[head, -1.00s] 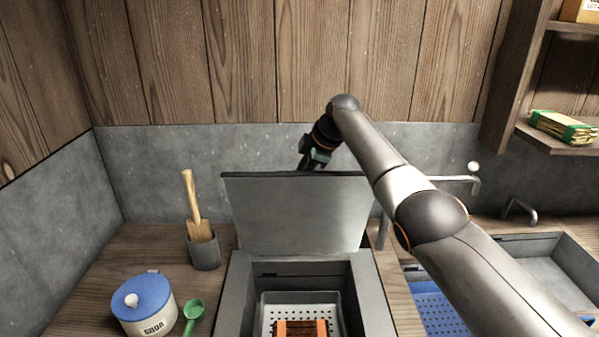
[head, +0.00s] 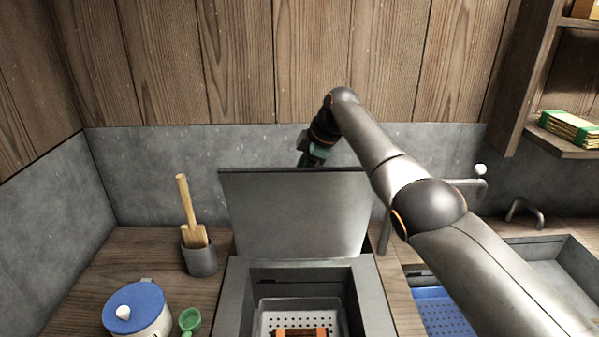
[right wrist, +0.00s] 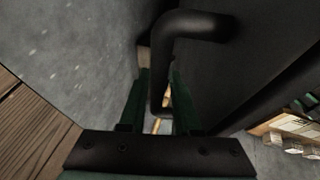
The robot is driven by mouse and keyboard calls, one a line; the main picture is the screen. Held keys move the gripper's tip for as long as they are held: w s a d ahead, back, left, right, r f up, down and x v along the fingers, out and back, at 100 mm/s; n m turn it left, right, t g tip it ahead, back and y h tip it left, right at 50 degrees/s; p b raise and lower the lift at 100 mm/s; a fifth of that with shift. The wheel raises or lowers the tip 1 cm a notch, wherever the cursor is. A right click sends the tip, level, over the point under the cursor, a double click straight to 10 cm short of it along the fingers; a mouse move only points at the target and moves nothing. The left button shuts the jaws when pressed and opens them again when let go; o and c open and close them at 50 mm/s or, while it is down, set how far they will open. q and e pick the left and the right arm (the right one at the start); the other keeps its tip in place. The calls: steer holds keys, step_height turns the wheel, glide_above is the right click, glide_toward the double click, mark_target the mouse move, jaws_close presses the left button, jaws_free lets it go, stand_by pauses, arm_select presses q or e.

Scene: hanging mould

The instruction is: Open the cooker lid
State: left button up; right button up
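The cooker (head: 236,300) stands on the counter, its grey lid (head: 295,215) raised and standing near upright at the back of the opening. My right gripper (head: 308,160) is behind the top edge of the lid in the head view, its fingertips partly hidden. In the right wrist view its green fingers (right wrist: 160,90) are close together on either side of the black bar handle (right wrist: 190,23). They appear shut on it, beside the lid's dark outer face (right wrist: 245,70). My left gripper is in no frame.
Inside the cooker is a perforated tray (head: 275,318) with a wooden item (head: 305,332). A spatula holder (head: 199,258), blue-lidded pot (head: 138,308) and green scoop (head: 190,320) stand left. A sink with a faucet (head: 524,212) is right; a wall is close behind.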

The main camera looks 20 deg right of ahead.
steer(key=o, duration=0.3)
steer(key=shift+r, duration=0.1)
steer(key=shift+d+r, duration=0.1)
steer(key=shift+r, duration=0.05)
steer(key=shift+d+r+b, duration=0.1)
steer(key=shift+r+b, duration=0.15)
steer(key=shift+b, duration=0.05)
steer(key=b+v, duration=0.2)
steer(key=v, duration=0.9)
steer(key=shift+s+r, duration=0.25)
steer(key=shift+r, duration=0.1)
steer(key=shift+s+f, duration=0.1)
